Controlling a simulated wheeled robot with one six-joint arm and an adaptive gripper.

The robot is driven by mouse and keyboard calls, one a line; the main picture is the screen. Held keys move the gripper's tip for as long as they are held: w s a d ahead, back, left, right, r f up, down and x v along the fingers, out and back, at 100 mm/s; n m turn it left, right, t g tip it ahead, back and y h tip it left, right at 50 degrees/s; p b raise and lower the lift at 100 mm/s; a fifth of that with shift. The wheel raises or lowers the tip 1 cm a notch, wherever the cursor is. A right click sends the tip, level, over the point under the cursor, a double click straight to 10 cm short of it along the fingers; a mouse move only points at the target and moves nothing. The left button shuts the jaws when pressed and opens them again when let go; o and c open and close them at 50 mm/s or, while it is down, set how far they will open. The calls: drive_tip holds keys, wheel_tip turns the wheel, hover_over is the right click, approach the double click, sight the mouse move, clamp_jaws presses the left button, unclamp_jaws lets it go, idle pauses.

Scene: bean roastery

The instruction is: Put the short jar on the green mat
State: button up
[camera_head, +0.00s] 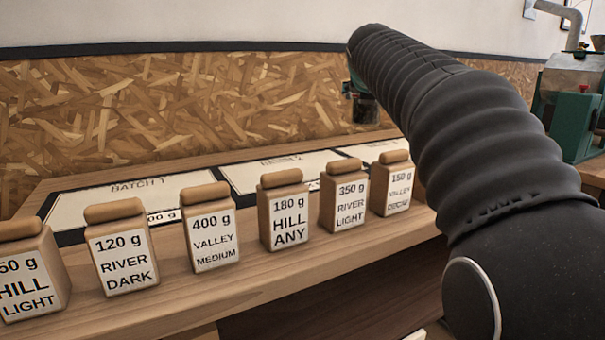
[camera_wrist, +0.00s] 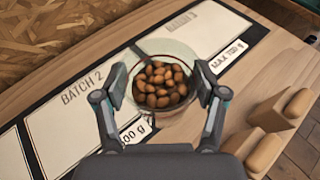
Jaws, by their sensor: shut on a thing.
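My gripper (camera_wrist: 160,82) is shut on a clear glass jar (camera_wrist: 160,101) of brown beans, one finger on each side of its rim. The wrist view looks down into the jar, so its height is hard to judge. It is over the Batch 2 card and the card beside it; I cannot tell whether it touches the surface. In the head view the jar (camera_head: 364,108) is a dark shape partly behind my arm, against the chipboard wall. No green mat shows in either view.
White, black-edged cards, including the Batch 1 card (camera_head: 130,196), lie on the wooden counter. A row of labelled tan containers, such as the River Dark one (camera_head: 122,250), stands along the front edge. A green machine (camera_head: 572,108) is at the far right.

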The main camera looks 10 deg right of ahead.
drive_tip(key=f, duration=0.2)
drive_tip(key=shift+w+d+f, duration=0.1)
drive_tip(key=shift+w+f, duration=0.2)
hover_over(315, 175)
wheel_tip(315, 175, down, 7)
drive_tip(key=shift+s+f, duration=0.1)
drive_tip(key=shift+f, duration=1.95)
drive_tip(key=shift+f, duration=0.2)
drive_tip(key=o, duration=1.5)
drive_tip(key=shift+c, duration=0.2)
